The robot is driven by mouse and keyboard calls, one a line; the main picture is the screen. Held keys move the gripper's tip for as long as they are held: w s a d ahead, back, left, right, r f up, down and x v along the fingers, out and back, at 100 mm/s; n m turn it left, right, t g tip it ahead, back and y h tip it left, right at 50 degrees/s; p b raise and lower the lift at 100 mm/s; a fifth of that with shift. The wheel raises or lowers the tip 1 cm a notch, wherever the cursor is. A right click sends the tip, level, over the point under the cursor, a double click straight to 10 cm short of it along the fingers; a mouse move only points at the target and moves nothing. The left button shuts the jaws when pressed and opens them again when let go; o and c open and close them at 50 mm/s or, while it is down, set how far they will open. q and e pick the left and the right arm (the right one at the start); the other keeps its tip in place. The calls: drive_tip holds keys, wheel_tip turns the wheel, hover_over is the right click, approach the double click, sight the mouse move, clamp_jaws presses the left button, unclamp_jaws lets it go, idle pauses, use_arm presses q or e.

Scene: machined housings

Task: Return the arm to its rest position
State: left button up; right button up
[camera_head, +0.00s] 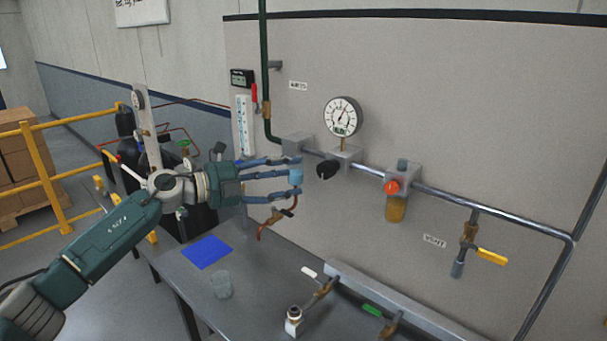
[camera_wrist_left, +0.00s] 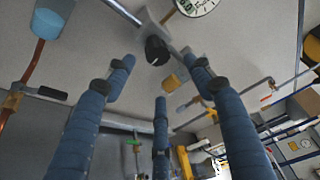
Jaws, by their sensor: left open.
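My left arm comes in from the lower left in the head view. Its gripper (camera_head: 282,182) is raised above the table's back edge, in front of the panel. The blue fingers point right and are spread apart. In the left wrist view the open fingers (camera_wrist_left: 162,85) have nothing between them.
The table (camera_head: 255,295) carries a blue mat (camera_head: 207,252), a clear cup (camera_head: 222,285) and a small fitting (camera_head: 293,318). A pipe (camera_head: 450,194) with a gauge (camera_head: 342,117) and yellow-handled valve (camera_head: 490,256) runs along the panel. A yellow railing (camera_head: 40,175) stands at left.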

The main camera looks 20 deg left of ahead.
use_arm(q)
drive_tip(key=shift+s+a, duration=0.25)
drive_tip(key=shift+s, duration=0.15)
